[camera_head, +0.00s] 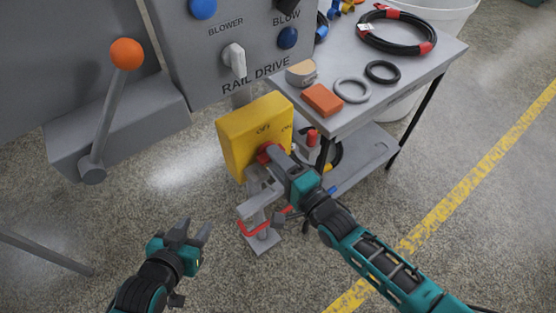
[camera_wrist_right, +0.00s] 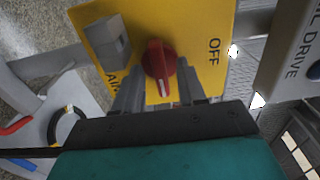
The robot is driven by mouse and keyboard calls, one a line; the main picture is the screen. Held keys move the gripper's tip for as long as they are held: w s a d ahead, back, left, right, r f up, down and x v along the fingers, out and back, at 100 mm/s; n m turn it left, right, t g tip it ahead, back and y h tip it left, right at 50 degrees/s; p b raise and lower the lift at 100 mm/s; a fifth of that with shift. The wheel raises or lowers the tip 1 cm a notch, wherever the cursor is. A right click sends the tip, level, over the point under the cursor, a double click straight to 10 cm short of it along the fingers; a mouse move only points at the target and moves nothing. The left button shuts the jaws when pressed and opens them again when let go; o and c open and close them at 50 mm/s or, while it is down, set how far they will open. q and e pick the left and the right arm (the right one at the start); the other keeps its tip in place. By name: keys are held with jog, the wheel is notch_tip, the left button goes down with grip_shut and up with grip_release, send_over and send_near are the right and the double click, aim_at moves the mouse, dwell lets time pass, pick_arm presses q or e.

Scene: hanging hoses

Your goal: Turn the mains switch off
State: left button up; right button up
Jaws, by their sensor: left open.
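The mains switch is a red rotary knob (camera_wrist_right: 160,65) with a white pointer line, on the face of a yellow box (camera_head: 236,143). The box has OFF and ON lettering. In the right wrist view the pointer line aims down the picture, while OFF stands to the right. My right gripper (camera_head: 273,158) is at the knob, with its two fingers (camera_wrist_right: 158,96) on either side of the knob's lower part. I cannot tell whether they touch it. In the head view the gripper partly hides the knob. My left gripper (camera_head: 194,231) is open and empty, low and left of the box.
A grey panel (camera_head: 262,75) with RAIL DRIVE and BLOWER controls stands behind. An orange-balled lever (camera_head: 126,55) is at left. A grey table (camera_head: 350,115) at right carries an orange block (camera_head: 322,99), rings and a coiled black hose (camera_head: 396,32).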

grip_shut()
dwell(0.3)
jog(key=shift+n, duration=0.3)
jog(key=shift+n+p, duration=0.95)
jog(key=shift+n, duration=7.65)
grip_release()
